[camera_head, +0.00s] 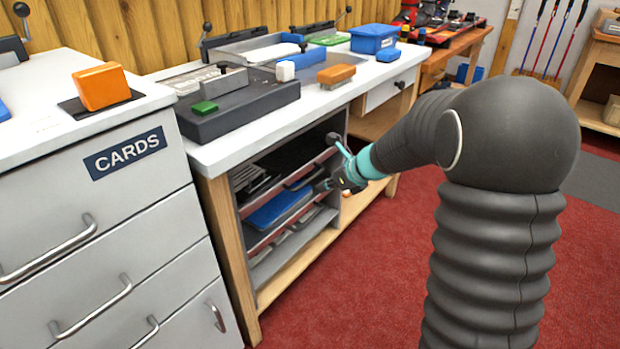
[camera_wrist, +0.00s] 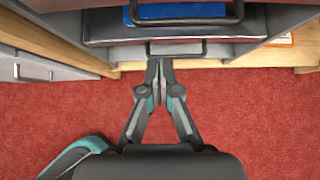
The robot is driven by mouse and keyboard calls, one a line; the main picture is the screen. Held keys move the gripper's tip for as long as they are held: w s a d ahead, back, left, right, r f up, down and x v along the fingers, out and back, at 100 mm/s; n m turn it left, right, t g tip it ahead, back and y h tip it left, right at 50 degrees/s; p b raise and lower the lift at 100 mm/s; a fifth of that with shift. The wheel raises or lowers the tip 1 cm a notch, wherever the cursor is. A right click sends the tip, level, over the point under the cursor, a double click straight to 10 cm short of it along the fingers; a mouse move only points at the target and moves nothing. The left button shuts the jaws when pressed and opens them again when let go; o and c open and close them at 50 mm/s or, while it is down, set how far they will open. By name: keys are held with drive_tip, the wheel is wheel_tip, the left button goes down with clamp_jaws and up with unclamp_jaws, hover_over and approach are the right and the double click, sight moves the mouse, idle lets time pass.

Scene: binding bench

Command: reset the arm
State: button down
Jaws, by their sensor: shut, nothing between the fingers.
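My gripper (camera_head: 322,186) is at the end of my arm, in front of the open shelves under the white bench in the head view. In the wrist view my gripper (camera_wrist: 160,62) has its fingers together, with nothing between them. The fingertips lie close to the wire handle of a drawer or tray; I cannot tell whether they touch it. A blue item (camera_head: 278,208) lies on a tray in the shelves, and it also shows at the top of the wrist view (camera_wrist: 180,11).
A grey cabinet labelled CARDS (camera_head: 125,153) stands at the left. The white bench top (camera_head: 345,97) carries an orange-topped brush (camera_head: 336,75), a blue box (camera_head: 374,38) and a dark binding device (camera_head: 235,103). Red carpet (camera_head: 370,270) is clear in front.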

drive_tip(key=s+d+f+n+g+h, duration=0.1)
drive_tip(key=s+d+n+g, duration=0.1)
drive_tip(key=s+n, duration=0.6)
drive_tip(key=s+d+n+g+h, duration=0.1)
drive_tip(key=s+d+n+g, duration=0.1)
drive_tip(key=s+n, duration=0.55)
drive_tip(key=s+d+r+n+t+h, duration=0.1)
drive_tip(key=s+r+n, duration=0.4)
drive_tip(key=s, duration=0.5)
drive_tip(key=s+d+r+n+t+h, duration=0.2)
drive_tip(key=s+d+r+n+h, duration=0.1)
drive_tip(key=s, duration=0.6)
wheel_tip(320, 180, up, 3)
drive_tip(key=d+n, duration=0.1)
drive_tip(key=n, duration=0.1)
drive_tip(key=shift+s+d+n+t+h, duration=0.25)
drive_tip(key=shift+s+n+t+h, duration=0.05)
drive_tip(key=shift+s+n+h, duration=0.1)
drive_tip(key=shift+a, duration=0.1)
